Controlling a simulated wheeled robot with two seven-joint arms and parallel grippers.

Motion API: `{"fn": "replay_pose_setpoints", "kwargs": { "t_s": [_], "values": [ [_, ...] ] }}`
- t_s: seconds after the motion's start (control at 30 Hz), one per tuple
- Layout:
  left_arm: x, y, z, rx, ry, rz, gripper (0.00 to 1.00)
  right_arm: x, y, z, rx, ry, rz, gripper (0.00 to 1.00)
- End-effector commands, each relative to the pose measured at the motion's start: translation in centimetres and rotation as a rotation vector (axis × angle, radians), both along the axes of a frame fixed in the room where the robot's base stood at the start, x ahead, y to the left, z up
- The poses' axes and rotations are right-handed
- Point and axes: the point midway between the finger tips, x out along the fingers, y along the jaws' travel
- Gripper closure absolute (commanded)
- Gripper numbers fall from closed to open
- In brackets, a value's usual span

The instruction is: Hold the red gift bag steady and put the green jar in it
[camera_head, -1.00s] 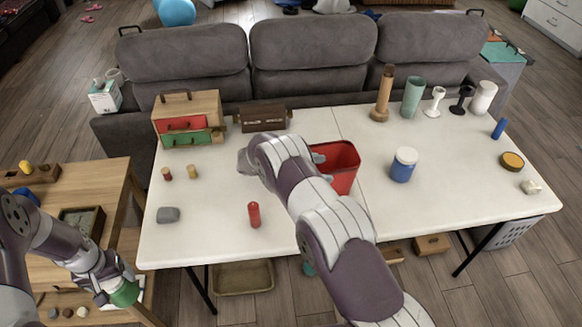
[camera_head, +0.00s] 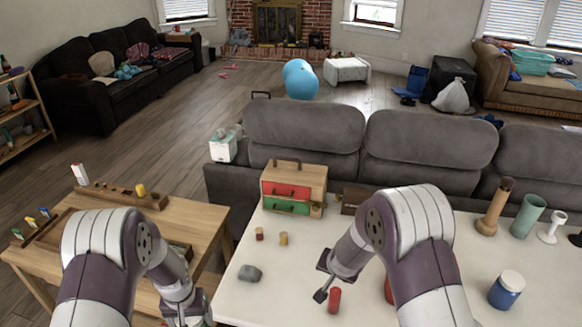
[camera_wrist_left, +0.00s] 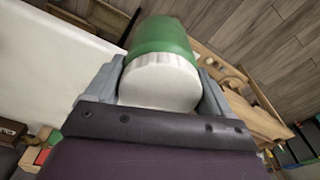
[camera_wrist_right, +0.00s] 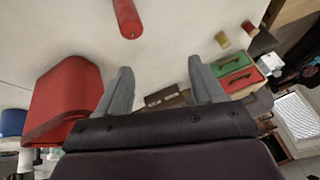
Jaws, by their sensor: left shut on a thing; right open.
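The green jar (camera_wrist_left: 160,38) with a white lid (camera_wrist_left: 160,82) is held between the fingers of my left gripper (camera_wrist_left: 160,75), which is shut on it. In the head view the left gripper (camera_head: 190,312) is low at the bottom edge, between the wooden table and the white table. The red gift bag (camera_wrist_right: 66,100) stands left of my right gripper (camera_wrist_right: 160,80) in the right wrist view, apart from its fingers. The right gripper is open and empty. In the head view my right arm hides most of the bag; only a red sliver (camera_head: 388,290) shows.
The white table (camera_head: 285,310) carries a red cylinder (camera_head: 334,300), a grey block (camera_head: 250,273), small wooden pegs (camera_head: 283,239), a drawer box (camera_head: 294,188) and a blue jar (camera_head: 506,289). A wooden side table (camera_head: 205,218) is at left. A grey sofa (camera_head: 430,145) stands behind.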

Motion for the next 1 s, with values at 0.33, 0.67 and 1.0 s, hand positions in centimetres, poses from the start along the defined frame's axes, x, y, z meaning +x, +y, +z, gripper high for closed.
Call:
{"fn": "replay_pose_setpoints", "kwargs": {
  "t_s": [0.33, 0.67, 1.0],
  "values": [
    [0.7, -3.3, 0.8, 0.004, -0.009, -0.067, 0.61, -24.0, -5.2, 6.9, -0.12, 0.496, 0.442, 0.32],
    [1.0, -5.3, 1.1, 0.005, -0.018, -0.121, 0.61, -25.6, -7.1, 10.8, -0.165, 0.38, 0.426, 0.32],
    [1.0, -5.3, 2.0, 0.005, -0.018, -0.121, 0.61, -25.5, -7.1, 11.6, -0.164, 0.38, 0.425, 0.32]
  ]
}}
